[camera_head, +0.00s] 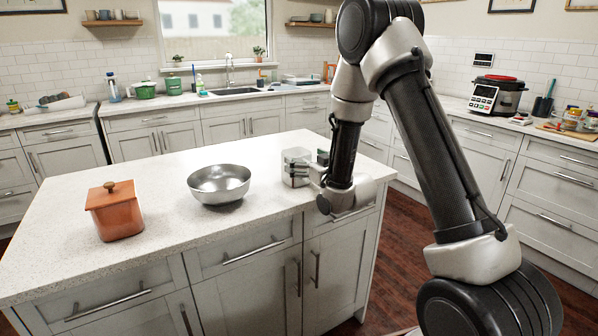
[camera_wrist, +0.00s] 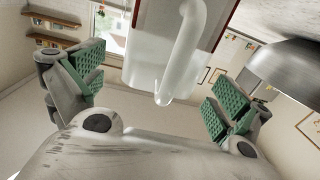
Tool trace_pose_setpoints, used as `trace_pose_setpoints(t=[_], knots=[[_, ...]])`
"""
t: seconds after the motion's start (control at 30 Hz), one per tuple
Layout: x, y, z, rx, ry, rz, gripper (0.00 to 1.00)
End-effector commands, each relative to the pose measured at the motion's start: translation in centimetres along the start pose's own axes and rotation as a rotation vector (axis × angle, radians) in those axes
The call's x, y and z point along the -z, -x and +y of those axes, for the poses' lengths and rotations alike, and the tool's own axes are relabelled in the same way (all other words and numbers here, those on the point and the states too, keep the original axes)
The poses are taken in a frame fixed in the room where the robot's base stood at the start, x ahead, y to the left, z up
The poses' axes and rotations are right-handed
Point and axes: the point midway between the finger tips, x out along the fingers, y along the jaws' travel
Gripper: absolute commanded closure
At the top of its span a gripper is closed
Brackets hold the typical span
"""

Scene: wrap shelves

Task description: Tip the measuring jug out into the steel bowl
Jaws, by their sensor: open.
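The clear measuring jug (camera_head: 296,154) stands on the island worktop, right of the steel bowl. In the wrist view its pale handle (camera_wrist: 184,50) faces my gripper, and the body is cut off by the top edge. The steel bowl (camera_head: 219,184) sits upright near the middle of the worktop; its side also shows in the wrist view (camera_wrist: 285,75). My gripper (camera_head: 310,167) is at the jug, partly covering it in the head view. In the wrist view its green-padded fingers (camera_wrist: 155,98) are spread on either side of the handle, with gaps to it. The jug's contents are unclear.
An orange lidded pot (camera_head: 116,210) stands left of the bowl on the island worktop (camera_head: 165,250). The worktop between pot and bowl is clear. Back and right counters hold a green pot (camera_head: 144,90) and a cooker (camera_head: 497,95), away from my arm.

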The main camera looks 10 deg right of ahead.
Motion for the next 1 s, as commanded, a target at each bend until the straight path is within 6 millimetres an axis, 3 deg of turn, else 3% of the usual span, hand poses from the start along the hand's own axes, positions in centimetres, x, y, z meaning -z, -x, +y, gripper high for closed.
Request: trace_pose_setpoints(t=[0.17, 0.4, 0.73, 1.0], knots=[[0.0, -2.1, 0.0, 0.002, 0.000, 0.000, 0.00], [0.0, -2.2, 0.0, 0.001, 0.000, -0.001, 0.00], [0.0, -2.2, 0.0, 0.001, 0.000, -0.001, 0.59], [0.3, -2.2, 0.0, 0.001, 0.000, 0.001, 0.59]])
